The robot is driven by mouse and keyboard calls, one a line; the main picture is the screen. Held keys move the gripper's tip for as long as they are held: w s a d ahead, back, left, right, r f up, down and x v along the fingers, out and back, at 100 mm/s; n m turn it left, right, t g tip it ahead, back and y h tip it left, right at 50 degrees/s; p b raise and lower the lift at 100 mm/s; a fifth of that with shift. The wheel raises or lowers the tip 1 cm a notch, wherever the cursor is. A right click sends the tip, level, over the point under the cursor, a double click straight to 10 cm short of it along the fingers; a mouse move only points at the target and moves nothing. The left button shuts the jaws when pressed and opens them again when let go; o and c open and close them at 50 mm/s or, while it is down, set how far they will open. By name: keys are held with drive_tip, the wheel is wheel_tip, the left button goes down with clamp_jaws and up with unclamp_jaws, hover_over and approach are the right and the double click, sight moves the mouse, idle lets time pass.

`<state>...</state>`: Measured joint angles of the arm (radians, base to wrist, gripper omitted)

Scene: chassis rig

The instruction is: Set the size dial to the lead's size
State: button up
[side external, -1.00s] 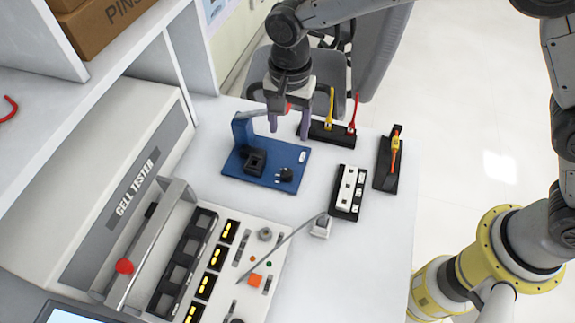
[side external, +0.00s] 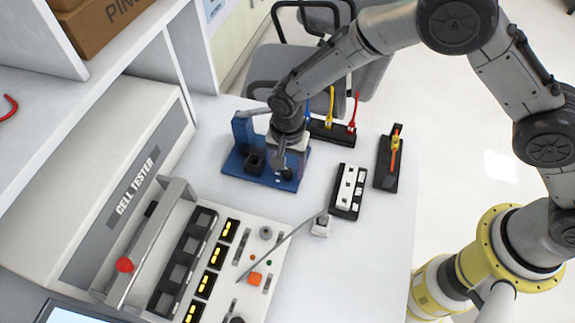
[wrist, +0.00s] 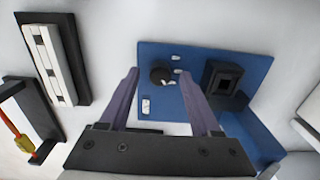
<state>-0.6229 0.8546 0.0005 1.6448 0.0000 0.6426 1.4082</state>
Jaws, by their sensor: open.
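The size dial (wrist: 161,74) looks to be the round black knob with a pale mark on the blue fixture (wrist: 218,60). In the side view the blue fixture (side external: 240,172) stands on the white table, and the dial (side external: 287,174) is partly hidden by my gripper (side external: 288,165). In the wrist view my gripper (wrist: 158,75) is open, its purple fingers on either side of the dial in the picture; I cannot tell if they touch it. An orange-yellow lead (side external: 395,145) lies in a black holder at the right. I cannot read any lead size or dial value.
A black rack (side external: 332,133) holds upright yellow, red and blue leads behind the fixture. A black block with white pieces (side external: 348,192) stands to the right. The cell tester (side external: 130,190) and its control panel (side external: 258,250) fill the left and front.

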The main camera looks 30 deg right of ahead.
drive_tip(key=shift+f, duration=0.15)
clamp_jaws()
